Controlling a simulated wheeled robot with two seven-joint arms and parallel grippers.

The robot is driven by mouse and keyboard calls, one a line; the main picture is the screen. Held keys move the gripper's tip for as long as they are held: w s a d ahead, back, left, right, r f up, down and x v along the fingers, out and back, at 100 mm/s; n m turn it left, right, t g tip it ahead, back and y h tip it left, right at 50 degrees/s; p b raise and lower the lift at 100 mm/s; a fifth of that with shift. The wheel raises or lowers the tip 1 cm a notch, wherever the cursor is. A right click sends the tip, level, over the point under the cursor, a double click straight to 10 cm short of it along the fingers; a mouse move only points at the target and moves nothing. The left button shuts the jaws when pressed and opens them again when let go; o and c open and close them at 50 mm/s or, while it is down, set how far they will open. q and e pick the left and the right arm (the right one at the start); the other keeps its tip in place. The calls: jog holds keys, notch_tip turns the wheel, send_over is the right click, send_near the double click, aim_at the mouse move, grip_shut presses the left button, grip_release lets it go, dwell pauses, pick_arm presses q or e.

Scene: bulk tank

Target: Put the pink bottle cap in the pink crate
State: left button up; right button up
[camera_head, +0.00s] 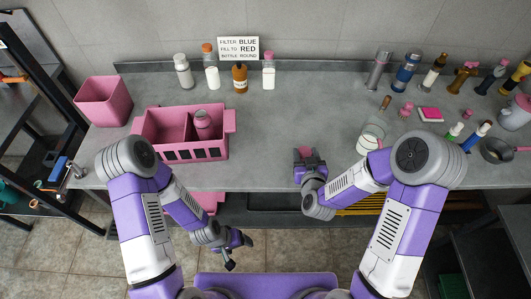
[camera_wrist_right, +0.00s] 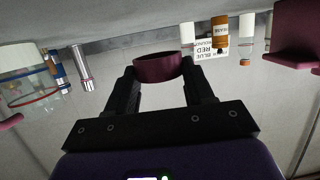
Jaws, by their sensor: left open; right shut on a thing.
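The pink bottle cap (camera_wrist_right: 158,68) is between the fingers of my right gripper (camera_wrist_right: 160,75), which is shut on it. In the head view the cap (camera_head: 305,152) shows at the tip of my right gripper (camera_head: 309,158), over the front part of the counter. The pink crate (camera_head: 185,154) stands left of it on the counter, clearly apart. It has a divider and slotted front, and a pink bottle (camera_head: 203,121) stands in its right compartment. The left compartment looks empty. My left gripper (camera_head: 236,251) is open and empty, low in front of the counter.
A pink bin (camera_head: 103,101) stands left of the crate. Several bottles and a sign (camera_head: 238,48) line the back. A glass jar (camera_head: 371,137) and several bottles and tools crowd the right. The counter (camera_head: 265,120) between crate and right gripper is clear.

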notch_tip(320, 180, up, 5)
jog(key=n+y, duration=0.1)
jog(key=y, duration=0.1)
send_over(266, 168)
jog(key=shift+w+f, duration=0.1)
jog(key=shift+f, duration=0.15)
notch_tip(266, 168, down, 10)
jog(key=b, duration=0.3)
jog(key=shift+r, duration=0.2)
jog(key=shift+f+b, duration=0.3)
jog(key=shift+b, duration=0.15)
jog(key=o, duration=1)
jog(key=shift+r, duration=0.1)
